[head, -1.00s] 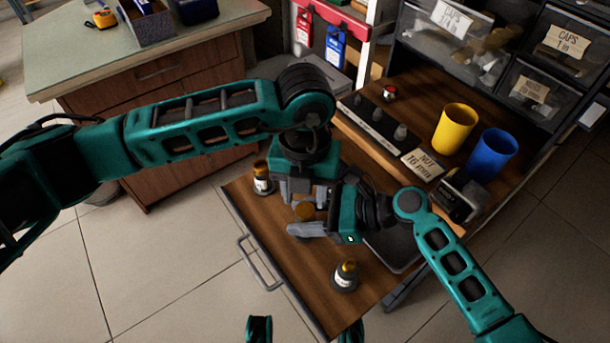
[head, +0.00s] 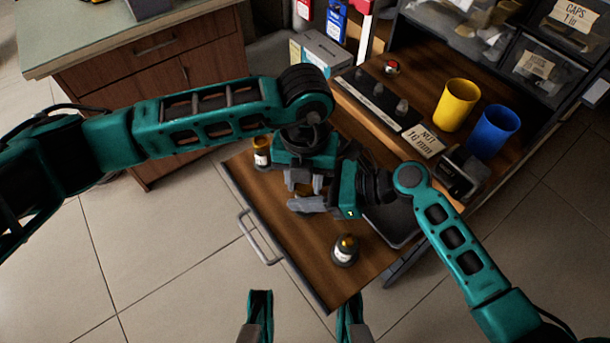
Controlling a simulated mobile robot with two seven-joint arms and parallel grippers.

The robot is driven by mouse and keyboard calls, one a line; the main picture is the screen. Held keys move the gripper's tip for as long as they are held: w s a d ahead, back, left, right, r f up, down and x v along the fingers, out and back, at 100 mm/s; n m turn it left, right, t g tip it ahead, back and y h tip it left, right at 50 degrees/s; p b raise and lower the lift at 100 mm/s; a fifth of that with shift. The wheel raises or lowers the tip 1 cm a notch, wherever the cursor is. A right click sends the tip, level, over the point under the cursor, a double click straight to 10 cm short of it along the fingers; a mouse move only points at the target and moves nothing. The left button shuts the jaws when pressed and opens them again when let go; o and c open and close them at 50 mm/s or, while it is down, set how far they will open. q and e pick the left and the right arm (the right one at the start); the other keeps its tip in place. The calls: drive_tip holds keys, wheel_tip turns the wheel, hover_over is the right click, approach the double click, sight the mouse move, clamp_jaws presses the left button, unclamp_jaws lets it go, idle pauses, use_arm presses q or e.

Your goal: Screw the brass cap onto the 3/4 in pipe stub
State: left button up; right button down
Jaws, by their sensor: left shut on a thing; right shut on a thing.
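My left gripper (head: 303,181) points down over the middle of the pulled-out wooden board. It is shut on a brass cap (head: 304,190), of which only a little shows. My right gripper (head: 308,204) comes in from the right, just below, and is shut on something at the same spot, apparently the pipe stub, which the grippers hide. I cannot tell whether the cap touches the stub or is threaded on it. Two other dark-based, brass-topped stubs stand upright on the board, one at back left (head: 261,155) and one at front (head: 345,251); their labels are unreadable.
The board (head: 290,250) has a metal handle (head: 258,238) at its front left. Behind stand a yellow cup (head: 456,104), a blue cup (head: 493,132), a dark strip with several fittings (head: 378,106) and a "NUT" sign (head: 423,141). A dark tray (head: 398,228) lies right of the grippers.

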use_arm(q)
drive_tip(key=shift+c, duration=0.7)
drive_tip(key=o, duration=1.1)
drive_tip(key=shift+r, duration=0.1)
drive_tip(key=shift+r, duration=2.25)
drive_tip(key=o, duration=0.5)
drive_tip(key=shift+o, duration=0.2)
wheel_tip(320, 180, up, 12)
